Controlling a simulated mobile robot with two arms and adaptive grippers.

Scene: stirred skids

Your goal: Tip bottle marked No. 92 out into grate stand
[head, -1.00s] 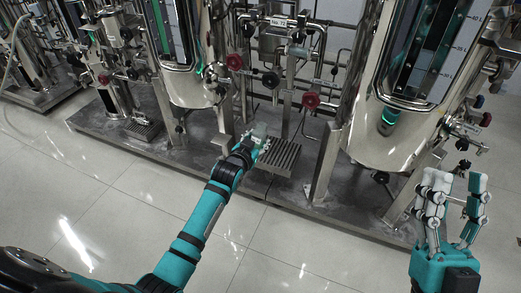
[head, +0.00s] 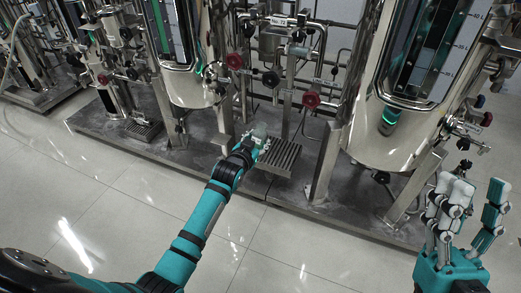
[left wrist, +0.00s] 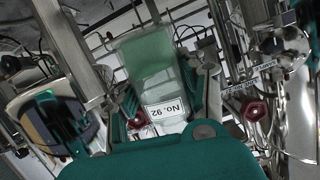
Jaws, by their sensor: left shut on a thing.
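The bottle marked No. 92 (left wrist: 152,68) is a clear container with green contents, and its label is upside down in the left wrist view. It shows small and pale in the head view (head: 260,131). My left gripper (head: 257,140) is shut on it, beside and slightly above the grate stand (head: 282,158). The grate stand is a slatted metal platform low in front of the pipework. I cannot tell how far the bottle is tilted. My right gripper (head: 470,197) is open and empty at the right, fingers pointing up.
Steel tanks (head: 396,130) stand on both sides of the stand on a metal skid (head: 335,208). Pipes and red valve knobs (head: 311,100) rise behind it. A second slatted platform (head: 143,130) is further left. The tiled floor in front is clear.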

